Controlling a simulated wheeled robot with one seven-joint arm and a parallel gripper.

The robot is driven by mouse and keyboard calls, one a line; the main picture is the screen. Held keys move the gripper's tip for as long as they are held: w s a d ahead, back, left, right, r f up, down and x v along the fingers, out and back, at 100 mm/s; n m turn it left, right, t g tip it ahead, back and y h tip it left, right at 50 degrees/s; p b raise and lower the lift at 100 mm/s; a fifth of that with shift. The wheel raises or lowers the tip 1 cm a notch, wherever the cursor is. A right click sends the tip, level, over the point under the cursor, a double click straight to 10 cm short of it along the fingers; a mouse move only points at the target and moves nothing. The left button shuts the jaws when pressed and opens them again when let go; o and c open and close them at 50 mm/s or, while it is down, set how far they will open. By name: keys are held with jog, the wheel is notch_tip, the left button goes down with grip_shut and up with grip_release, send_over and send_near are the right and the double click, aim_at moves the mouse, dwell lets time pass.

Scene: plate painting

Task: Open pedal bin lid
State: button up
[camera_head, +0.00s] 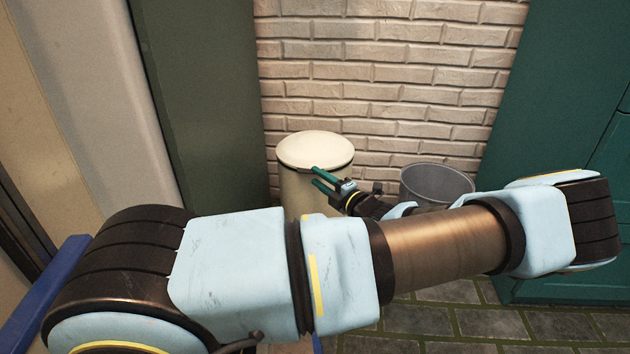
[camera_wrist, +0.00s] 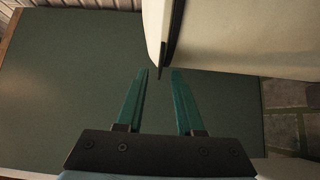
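The cream pedal bin (camera_head: 297,192) stands against the brick wall, and its round lid (camera_head: 314,149) lies flat and closed on top. My gripper (camera_head: 318,177) is at the front right of the bin, near the lid's rim, with its green fingers pointing left. In the wrist view the gripper (camera_wrist: 160,74) is open and empty. There the bin body (camera_wrist: 245,38) is at the upper right, with the lid (camera_wrist: 154,28) as a thin pale strip on its left. A dark rim between them ends just beyond the fingertips. Contact cannot be told. The pedal is hidden.
A grey open bucket (camera_head: 437,182) stands right of the bin. A dark green panel (camera_head: 205,100) rises on the left and green cabinets (camera_head: 565,120) on the right. The brick wall (camera_head: 390,80) closes the back. Tiled floor (camera_head: 450,320) shows in front.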

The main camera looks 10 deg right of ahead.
jog(key=shift+x, duration=1.05)
grip_shut()
dwell(0.7)
